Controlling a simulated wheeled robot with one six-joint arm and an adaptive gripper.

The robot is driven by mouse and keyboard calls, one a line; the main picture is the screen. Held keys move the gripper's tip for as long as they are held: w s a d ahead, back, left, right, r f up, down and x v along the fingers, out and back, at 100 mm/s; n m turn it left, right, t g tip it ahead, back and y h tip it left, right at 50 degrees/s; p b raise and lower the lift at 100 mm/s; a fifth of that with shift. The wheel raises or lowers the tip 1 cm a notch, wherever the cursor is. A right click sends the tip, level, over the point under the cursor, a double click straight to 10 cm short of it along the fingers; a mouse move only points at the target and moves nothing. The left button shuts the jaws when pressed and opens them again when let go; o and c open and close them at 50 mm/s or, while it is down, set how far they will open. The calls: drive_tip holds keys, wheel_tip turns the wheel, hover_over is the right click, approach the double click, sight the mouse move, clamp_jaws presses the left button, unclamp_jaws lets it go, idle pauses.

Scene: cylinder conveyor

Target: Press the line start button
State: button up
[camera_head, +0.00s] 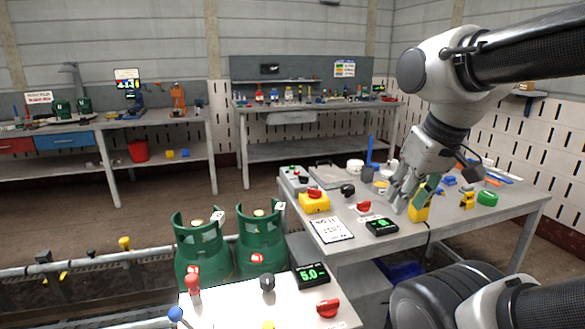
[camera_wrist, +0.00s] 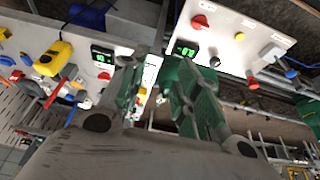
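No button is legibly marked as line start. The near white control panel (camera_head: 235,300) carries a red knob (camera_head: 193,283), a black knob (camera_head: 267,283), a red switch (camera_head: 327,308), a blue knob (camera_head: 176,314) and a display (camera_head: 311,275) reading about 5.0. This panel is upper right in the wrist view (camera_wrist: 268,50). A grey box (camera_head: 296,178) with small buttons stands at the workbench's left end. My gripper (camera_head: 402,200) is over the workbench, right of its display, touching no button that I can make out. In the wrist view its green-padded fingers (camera_wrist: 155,92) are apart with nothing between them.
The grey workbench (camera_head: 355,250) holds a yellow box with a red button (camera_head: 314,200), a display (camera_head: 382,226), a paper sheet (camera_head: 331,229) and a green tape roll (camera_head: 487,198). Two green gas cylinders (camera_head: 201,250) (camera_head: 261,242) stand behind the near panel. Open floor lies beyond.

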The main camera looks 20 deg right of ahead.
clamp_jaws()
idle(1.1)
